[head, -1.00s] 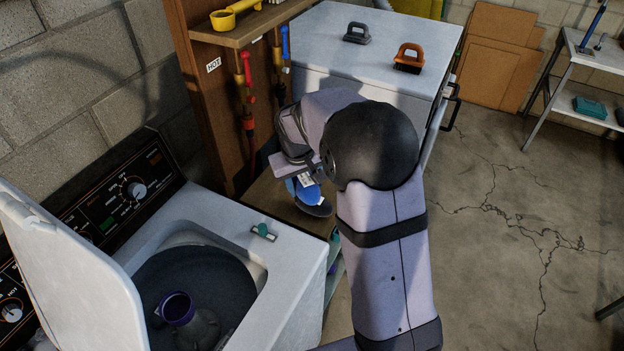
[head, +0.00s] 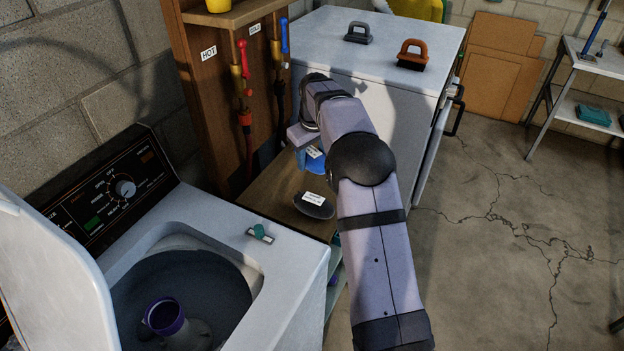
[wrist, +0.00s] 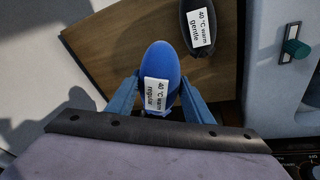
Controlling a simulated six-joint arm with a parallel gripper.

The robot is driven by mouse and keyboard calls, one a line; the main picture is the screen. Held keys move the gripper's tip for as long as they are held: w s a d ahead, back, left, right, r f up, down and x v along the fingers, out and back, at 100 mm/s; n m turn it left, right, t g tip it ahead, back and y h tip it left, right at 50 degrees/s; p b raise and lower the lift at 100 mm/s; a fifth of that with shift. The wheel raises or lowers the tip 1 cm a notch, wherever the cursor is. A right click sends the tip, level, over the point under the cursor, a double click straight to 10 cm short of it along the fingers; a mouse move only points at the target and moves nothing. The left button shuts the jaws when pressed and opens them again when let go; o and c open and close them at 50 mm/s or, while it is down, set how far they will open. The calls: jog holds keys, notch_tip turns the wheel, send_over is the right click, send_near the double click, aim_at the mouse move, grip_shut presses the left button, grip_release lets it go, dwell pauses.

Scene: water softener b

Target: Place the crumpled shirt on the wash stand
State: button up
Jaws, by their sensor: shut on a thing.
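A blue, smooth, rounded bundle (wrist: 158,65) with a white label reading "40 °C warm regular" is between the blue fingers of my gripper (wrist: 160,88). I cannot tell whether it is the crumpled shirt. In the head view the blue bundle (head: 316,160) is partly hidden behind my wrist (head: 302,135). It is over the rear part of the wooden stand top (head: 268,196); I cannot tell whether it touches the wood. A dark oval bundle (head: 314,207), labelled "40 °C warm gentle", lies on the stand's front part, apart from the blue one.
An open washer (head: 295,275) stands at the left, with a purple-rimmed cup (head: 164,317) inside and a green knob piece (head: 260,233) on its edge. Pipes (head: 243,90) rise behind the stand. A white cabinet (head: 390,75) with two handled tools stands behind my arm.

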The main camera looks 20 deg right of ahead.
aim_at(313, 164)
jog(key=shift+s+f+p, duration=0.1)
jog(key=shift+f+p, duration=1.15)
jog(key=shift+f, duration=2.4)
jog(key=shift+f+p, duration=0.4)
jog(key=shift+f, duration=0.95)
jog(key=shift+f, duration=0.2)
jog(key=o, duration=0.9)
jog(key=shift+c, duration=0.2)
jog(key=shift+r, duration=0.15)
jog(key=b+v, duration=0.3)
jog(key=v, duration=0.9)
jog(key=shift+r, duration=0.1)
